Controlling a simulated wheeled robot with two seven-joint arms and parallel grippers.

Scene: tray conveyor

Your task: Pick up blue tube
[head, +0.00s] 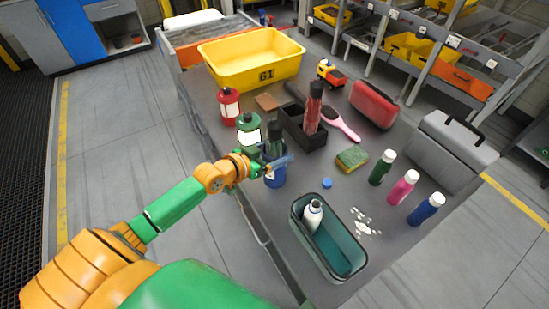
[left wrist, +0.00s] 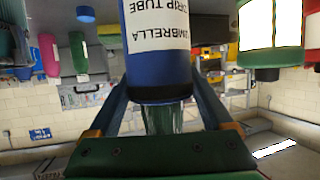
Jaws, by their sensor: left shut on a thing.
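In the left wrist view, which is upside down, the blue tube (left wrist: 158,55) shows printed white label text and a dark rim band. My left gripper (head: 279,164) is at the tube's upper part. In the wrist view my left gripper (left wrist: 163,88) has one finger on each side of the tube near its rim, shut on it. Whether the tube's base touches the table is hard to tell. My right gripper is not in view.
A green bottle (head: 249,131) stands close behind the tube, with a red bottle (head: 229,105) farther back. A black box (head: 293,136) holding a red bottle is to the right. A teal bin (head: 338,268) is nearer the front. A yellow crate (head: 250,80) fills the back.

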